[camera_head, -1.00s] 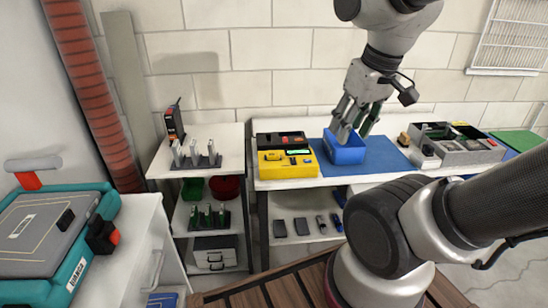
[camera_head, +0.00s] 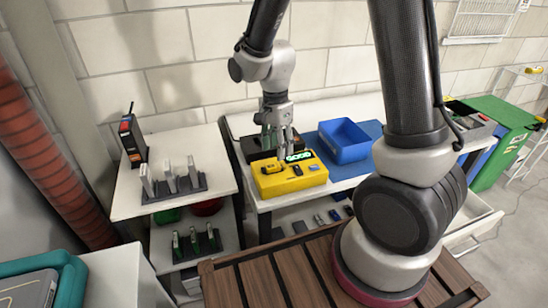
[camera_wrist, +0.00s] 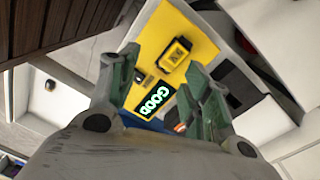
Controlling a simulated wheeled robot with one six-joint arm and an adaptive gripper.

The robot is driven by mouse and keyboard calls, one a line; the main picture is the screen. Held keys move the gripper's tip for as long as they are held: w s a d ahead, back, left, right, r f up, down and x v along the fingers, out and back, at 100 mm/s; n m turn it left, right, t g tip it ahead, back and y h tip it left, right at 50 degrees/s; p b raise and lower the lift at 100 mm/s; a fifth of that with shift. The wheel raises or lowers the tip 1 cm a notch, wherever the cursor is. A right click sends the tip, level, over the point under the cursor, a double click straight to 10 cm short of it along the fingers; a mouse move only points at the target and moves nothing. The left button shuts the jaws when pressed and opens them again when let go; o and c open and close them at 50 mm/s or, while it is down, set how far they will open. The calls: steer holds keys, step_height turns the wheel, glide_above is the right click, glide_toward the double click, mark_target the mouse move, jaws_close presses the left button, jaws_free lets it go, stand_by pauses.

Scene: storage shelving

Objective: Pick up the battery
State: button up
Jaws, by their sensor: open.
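A yellow tester box (camera_head: 290,184) sits on the white table, its lit green display (camera_head: 299,156) reading GOOD in the wrist view (camera_wrist: 155,101). A yellow-and-black block (camera_head: 271,168), which looks like the battery, sits on its top. My gripper (camera_head: 277,152) is open and empty above the back of the tester. In the wrist view its green fingers (camera_wrist: 162,82) stand apart, with the block beyond their tips.
A black tray (camera_head: 232,149) lies behind the tester. A blue bin (camera_head: 345,142) stands to its right on a blue mat. A lower white shelf unit with a rack (camera_head: 180,189) is at left. My own wooden deck is in front.

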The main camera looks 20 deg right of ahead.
mark_target(273, 166)
steer(key=shift+w+a+m, duration=0.1)
steer(key=shift+w+m, duration=0.45)
steer(key=shift+m, duration=0.35)
steer(key=shift+w+m+t, duration=0.15)
steer(key=shift+m+t, duration=0.15)
steer(key=shift+m, duration=0.7)
steer(key=shift+f, duration=0.3)
step_height(273, 166, down, 7)
steer(key=shift+w+a+f, duration=0.1)
steer(key=shift+w+a, duration=0.05)
jaws_close()
